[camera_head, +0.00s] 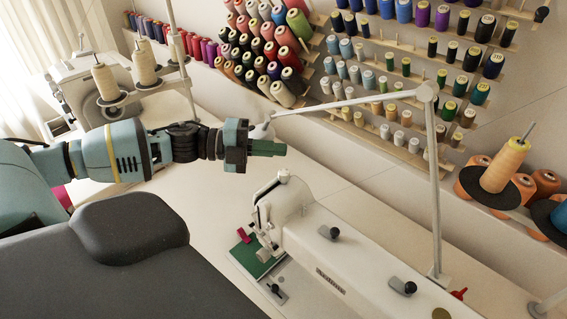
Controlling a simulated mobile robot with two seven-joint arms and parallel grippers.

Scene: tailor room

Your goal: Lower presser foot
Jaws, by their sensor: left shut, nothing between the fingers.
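The white sewing machine (345,255) stands on the pale table at the lower middle, its head (275,205) facing left. The presser foot area (268,251) is low under the head, over a green cloth (250,262); the foot itself is too small to tell whether it is raised or lowered. My left gripper (270,148) is shut and empty. In the picture it is above the machine head and clearly apart from it. My right gripper is not in view.
A white jointed lamp (434,170) rises from the machine's far side; its head (262,131) appears right beside my left gripper. A second machine (85,90) with thread cones stands back left. Spool racks (400,80) line the wall. A dark grey shape fills the lower left.

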